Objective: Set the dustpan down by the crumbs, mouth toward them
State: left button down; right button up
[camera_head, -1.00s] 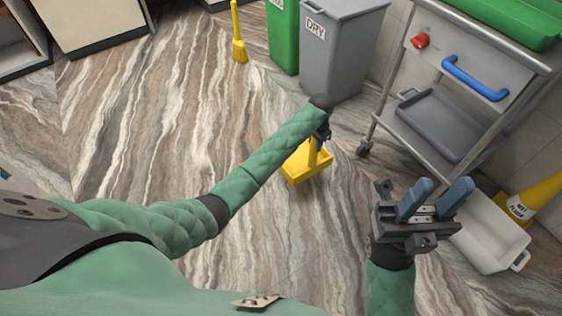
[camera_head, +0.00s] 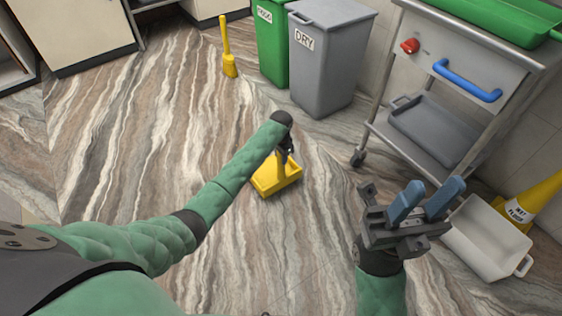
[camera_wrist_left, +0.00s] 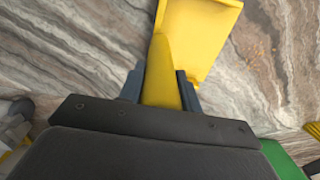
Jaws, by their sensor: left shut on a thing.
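The yellow dustpan (camera_head: 277,182) is low over the floor in the middle of the head view; I cannot tell whether it touches the floor. My left gripper (camera_head: 285,153) is shut on its upright handle. In the left wrist view the handle (camera_wrist_left: 161,75) sits between the blue fingers, and the pan (camera_wrist_left: 200,35) extends beyond it. Faint orange specks, apparently the crumbs (camera_wrist_left: 257,48), lie on the floor right of the pan in that view. I cannot make them out in the head view. My right gripper (camera_head: 428,203) is open and empty, fingers pointing up.
A yellow brush (camera_head: 229,65) stands near the green bin (camera_head: 275,45) and the grey DRY bin (camera_head: 330,65). A steel trolley (camera_head: 440,130) is at the right. A white tub (camera_head: 487,245) and a yellow wet-floor sign (camera_head: 530,203) are at lower right. The left floor is clear.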

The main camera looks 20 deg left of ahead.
pick_arm(q)
notch_tip(320, 180, down, 3)
jog(key=shift+r, duration=0.15)
jog(key=c, duration=1)
grip_release()
jog(key=shift+b, duration=0.3)
jog(key=shift+o, duration=0.2)
